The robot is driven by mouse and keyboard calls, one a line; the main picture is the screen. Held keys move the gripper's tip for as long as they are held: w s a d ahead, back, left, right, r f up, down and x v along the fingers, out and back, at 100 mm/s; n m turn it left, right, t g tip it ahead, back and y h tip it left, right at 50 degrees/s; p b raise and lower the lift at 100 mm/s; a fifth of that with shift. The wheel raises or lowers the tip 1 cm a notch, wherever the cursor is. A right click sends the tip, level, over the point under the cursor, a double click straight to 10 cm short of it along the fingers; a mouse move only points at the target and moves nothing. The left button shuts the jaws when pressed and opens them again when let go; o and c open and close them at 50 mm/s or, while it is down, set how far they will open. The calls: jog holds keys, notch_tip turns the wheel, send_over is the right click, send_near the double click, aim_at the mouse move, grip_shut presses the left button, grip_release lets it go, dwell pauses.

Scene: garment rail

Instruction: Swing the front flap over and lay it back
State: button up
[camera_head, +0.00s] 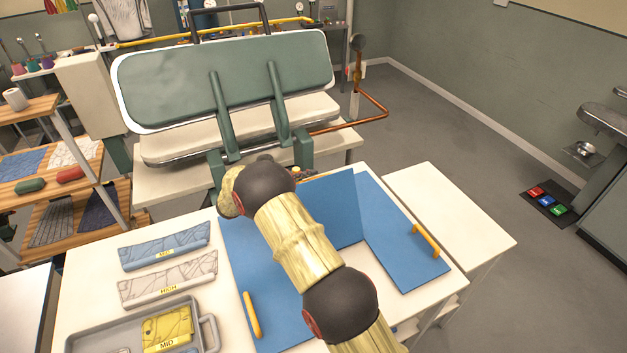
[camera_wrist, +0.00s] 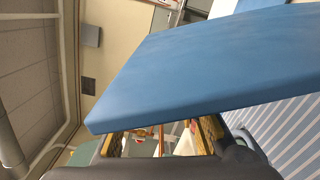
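The blue folding board lies on a white table, with a flat left panel (camera_head: 285,330) and a flat right panel (camera_head: 400,255). Between them the front flap (camera_head: 338,205) stands steeply tilted, lifted off the table. In the wrist view the blue flap (camera_wrist: 210,65) fills much of the picture, its edge crossing over my finger tips. My gripper (camera_wrist: 160,132) has its two fingers spread apart, with background showing between them. The fingertips are partly hidden behind the flap's edge, and I cannot tell whether they touch it. In the head view my arm hides most of the gripper.
Yellow handles sit on the left panel (camera_head: 252,314) and right panel (camera_head: 425,241). A green-topped press (camera_head: 225,80) stands behind. A bare white side table (camera_head: 450,210) is at right.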

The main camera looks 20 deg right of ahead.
jog(key=shift+d, duration=0.65)
jog(key=c, duration=0.3)
jog(key=c, duration=0.4)
jog(key=shift+f, duration=0.1)
grip_shut()
